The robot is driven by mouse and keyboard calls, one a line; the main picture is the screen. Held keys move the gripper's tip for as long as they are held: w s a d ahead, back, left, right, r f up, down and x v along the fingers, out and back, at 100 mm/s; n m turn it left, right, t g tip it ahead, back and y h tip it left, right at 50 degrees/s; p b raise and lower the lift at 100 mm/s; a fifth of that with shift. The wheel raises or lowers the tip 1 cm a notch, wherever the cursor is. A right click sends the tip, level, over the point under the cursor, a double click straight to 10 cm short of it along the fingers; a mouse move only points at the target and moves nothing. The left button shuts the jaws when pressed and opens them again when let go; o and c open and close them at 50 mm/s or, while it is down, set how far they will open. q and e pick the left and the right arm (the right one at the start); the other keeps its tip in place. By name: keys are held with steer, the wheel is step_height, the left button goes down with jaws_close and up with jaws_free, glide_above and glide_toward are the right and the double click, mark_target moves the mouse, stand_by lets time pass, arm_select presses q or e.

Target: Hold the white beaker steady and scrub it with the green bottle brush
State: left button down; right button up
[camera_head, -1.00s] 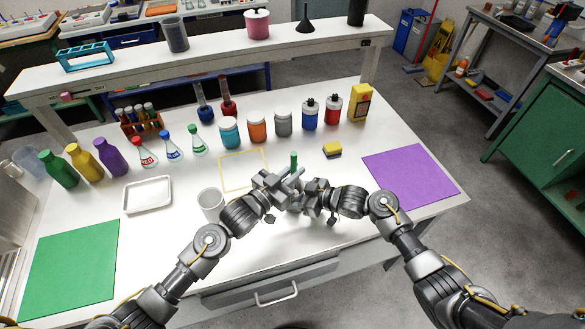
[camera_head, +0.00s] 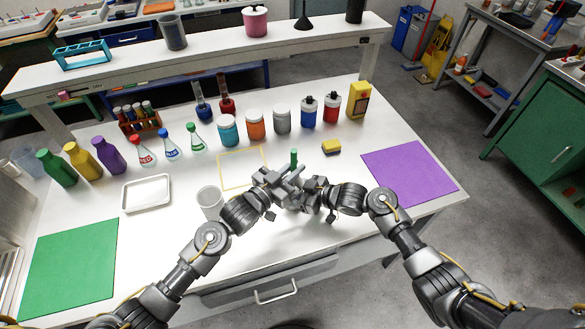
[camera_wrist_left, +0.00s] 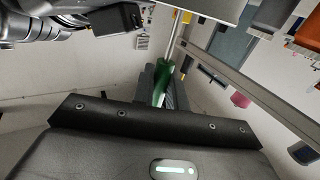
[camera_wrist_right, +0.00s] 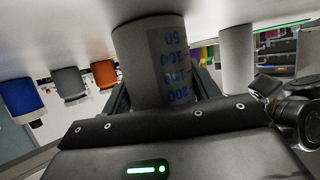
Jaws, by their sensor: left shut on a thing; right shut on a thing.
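My left gripper (camera_head: 290,178) is shut on the green bottle brush (camera_head: 294,157), whose handle stands up between the fingers. In the left wrist view the green handle (camera_wrist_left: 163,84) leads to a thin pale shaft; the bristle end is hidden. My right gripper (camera_head: 312,190) is close beside the left one, shut on the white beaker. The beaker (camera_wrist_right: 152,62) shows blue volume marks in the right wrist view; in the head view the grippers mostly hide it. I cannot tell how deep the brush is in the beaker.
A second white cup (camera_head: 209,203) stands left of my left wrist and a white tray (camera_head: 147,194) lies beyond it. A yellow sponge (camera_head: 331,147) lies behind the grippers. Bottles and jars line the back. The green mat (camera_head: 70,270) and purple mat (camera_head: 408,175) are bare.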

arm_select(q)
steer(key=shift+s+d, duration=0.1)
steer(key=shift+d, duration=0.2)
steer(key=shift+a, duration=0.15)
steer(key=shift+w+a+f, duration=0.1)
steer(key=shift+w+a, duration=0.4)
steer(key=shift+a, duration=0.4)
steer(key=shift+s+d, duration=0.3)
steer(key=shift+d, duration=0.25)
steer(key=shift+s+d, duration=0.25)
steer(key=shift+d, duration=0.25)
steer(key=shift+w+a, duration=0.1)
steer(key=shift+a, duration=0.05)
steer(key=shift+w+a, duration=0.2)
steer(key=shift+a, duration=0.2)
steer(key=shift+r, duration=0.2)
steer(key=shift+r, duration=6.05)
